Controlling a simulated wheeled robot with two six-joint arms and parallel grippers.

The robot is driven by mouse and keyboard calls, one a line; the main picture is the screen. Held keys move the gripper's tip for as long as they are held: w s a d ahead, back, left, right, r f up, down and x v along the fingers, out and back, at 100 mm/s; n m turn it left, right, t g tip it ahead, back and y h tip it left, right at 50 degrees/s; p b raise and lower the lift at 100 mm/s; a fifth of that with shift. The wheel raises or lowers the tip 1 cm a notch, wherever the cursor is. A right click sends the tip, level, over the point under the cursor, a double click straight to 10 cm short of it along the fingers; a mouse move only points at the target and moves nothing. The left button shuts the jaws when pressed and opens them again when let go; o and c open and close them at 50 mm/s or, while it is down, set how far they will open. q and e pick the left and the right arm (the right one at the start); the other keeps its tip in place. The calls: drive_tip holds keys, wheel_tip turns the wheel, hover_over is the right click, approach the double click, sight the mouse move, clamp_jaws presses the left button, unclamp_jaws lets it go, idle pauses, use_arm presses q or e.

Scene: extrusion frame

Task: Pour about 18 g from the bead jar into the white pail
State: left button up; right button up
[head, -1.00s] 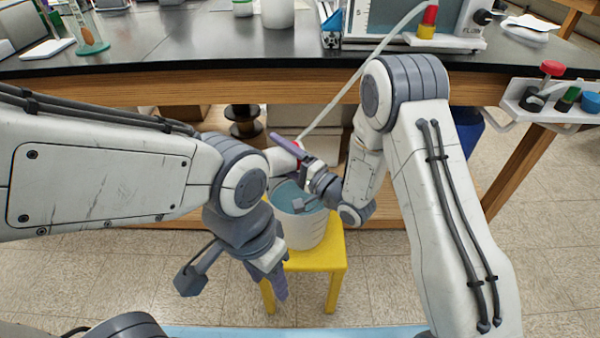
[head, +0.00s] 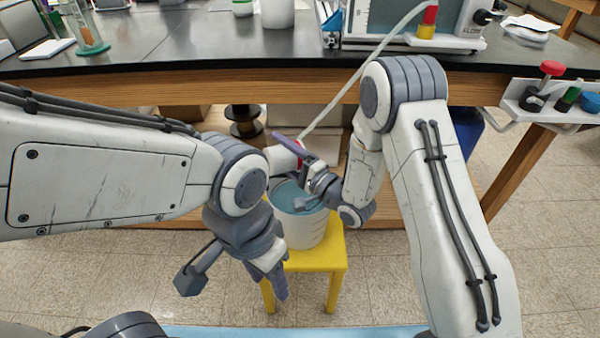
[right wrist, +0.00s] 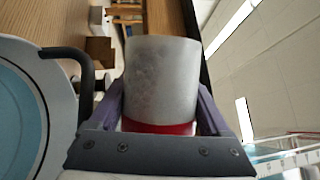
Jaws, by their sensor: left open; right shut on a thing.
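The white pail (head: 303,232) stands upright on a yellow stool, with a teal interior; my right wrist partly covers its rim in the head view. Part of it also shows at the left of the right wrist view (right wrist: 62,110). My right gripper (head: 290,149) is shut on the bead jar (head: 283,161), a pale frosted cylinder with a red end. The jar is tilted, near the pail's far side. It fills the middle of the right wrist view (right wrist: 162,80); no beads can be made out. My left gripper (head: 279,284) hangs empty in front of the pail, fingers down.
The yellow stool (head: 318,262) stands on the tiled floor before a dark-topped bench (head: 200,45). A pale tube (head: 345,98) runs down from the bench behind the jar. A rack with coloured caps (head: 560,100) is at the right. Floor beside the stool is clear.

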drive_tip(key=shift+w+d+r+m+t, duration=0.1)
drive_tip(key=shift+d+r+m+t, duration=0.1)
drive_tip(key=shift+m, duration=0.35)
drive_tip(key=shift+w+d+r+m+t, duration=0.1)
drive_tip(key=shift+d+r+m, duration=0.05)
drive_tip(key=shift+m, duration=0.4)
idle(2.2)
